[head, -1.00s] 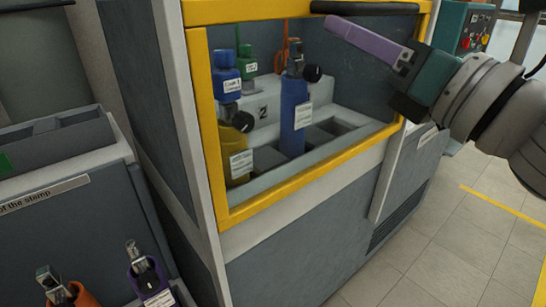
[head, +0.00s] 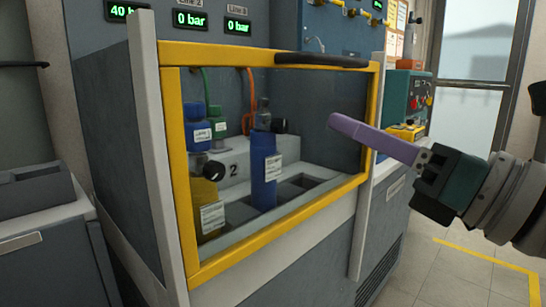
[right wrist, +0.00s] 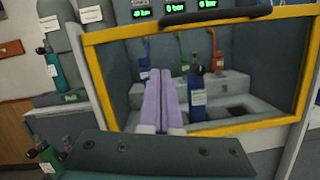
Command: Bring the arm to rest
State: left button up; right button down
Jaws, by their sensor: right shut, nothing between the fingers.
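My right gripper (head: 335,122) reaches in from the right in the head view, in front of the yellow-framed window of the testbench (head: 178,240). Its purple fingers are shut together with nothing between them. In the right wrist view the fingers (right wrist: 160,95) lie side by side, pointing at the window. They look apart from the bench and its frame. My left gripper is not in view.
Behind the window stand a blue cylinder (head: 264,175), a yellow cylinder (head: 207,210) and a smaller blue one (head: 197,128). A black handle (head: 322,61) tops the yellow frame. A teal control box (head: 405,95) is behind. Tiled floor (head: 440,280) is clear at right.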

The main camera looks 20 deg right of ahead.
jog(key=s+d+r+m+g+h+p, duration=0.3)
jog(key=m+h+p, duration=0.35)
jog(key=m, duration=0.55)
jog(key=s+d+r+m+g+h+p, duration=0.1)
jog(key=d+r+m+h+p, duration=0.3)
jog(key=m+p, duration=0.55)
jog(key=s+a+f+m+g+y+p, duration=0.1)
jog(key=s+a+m+g+y+p, duration=0.1)
jog(key=s+a+m+g+p, duration=0.5)
jog(key=s+a+f+m+g+y+p, duration=0.1)
jog(key=s+a+m+g+y+p, duration=0.1)
jog(key=s+a+m+g+p, duration=0.45)
notch_tip(320, 180, up, 37)
jog(key=s+d+t+p, duration=0.1)
jog(key=s+d+p, duration=0.1)
jog(key=p, duration=3.3)
jog(key=shift+s+d+f+t, duration=0.2)
jog(key=shift+s+t, duration=0.15)
